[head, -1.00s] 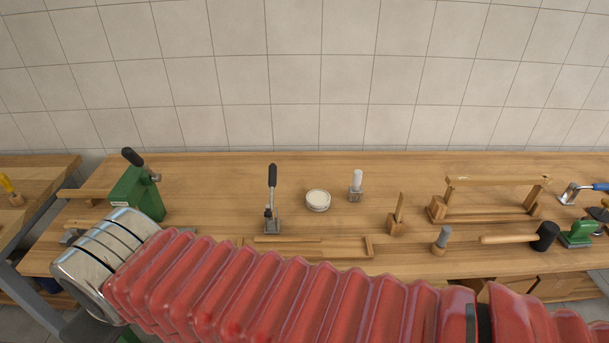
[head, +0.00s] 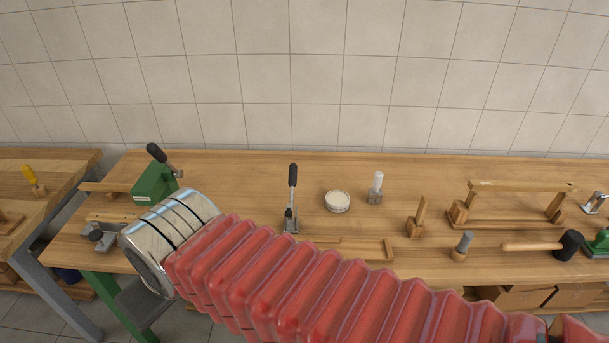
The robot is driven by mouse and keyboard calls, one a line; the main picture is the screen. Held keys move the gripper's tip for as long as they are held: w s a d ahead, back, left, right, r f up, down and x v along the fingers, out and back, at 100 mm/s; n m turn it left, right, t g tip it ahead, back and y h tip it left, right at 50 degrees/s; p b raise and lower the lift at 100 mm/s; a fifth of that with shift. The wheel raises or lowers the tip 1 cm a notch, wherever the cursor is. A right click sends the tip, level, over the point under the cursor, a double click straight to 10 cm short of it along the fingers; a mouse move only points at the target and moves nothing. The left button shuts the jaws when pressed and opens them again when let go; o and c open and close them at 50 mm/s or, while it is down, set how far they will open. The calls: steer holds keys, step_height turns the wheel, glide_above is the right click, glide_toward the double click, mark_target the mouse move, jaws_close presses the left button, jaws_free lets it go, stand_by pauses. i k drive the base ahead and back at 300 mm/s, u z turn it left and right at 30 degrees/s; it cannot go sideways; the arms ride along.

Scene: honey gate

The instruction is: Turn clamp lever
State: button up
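An upright clamp with a black-handled lever (head: 292,178) stands on the wooden bench near the middle of the head view. Its lever points straight up from a small grey metal base (head: 291,224). A green block (head: 154,184) at the left of the bench carries a second black-handled lever (head: 158,154), tilted up to the left. I cannot tell from the view which lever the task names. My red ribbed arm crosses the foreground and ends in a metal cuff, just in front of and below the green block. My gripper's fingers do not show.
A round white tin (head: 337,201), a white-handled tool (head: 376,188), a wooden frame (head: 512,204) and a black mallet (head: 568,245) stand or lie on the bench (head: 420,168). A grey metal piece (head: 101,235) is at its left front. Another wooden table (head: 62,172) stands further left.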

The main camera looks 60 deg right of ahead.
mark_target(292, 167)
steer(key=u, duration=0.05)
steer(key=i, duration=1)
steer(key=z, duration=0.05)
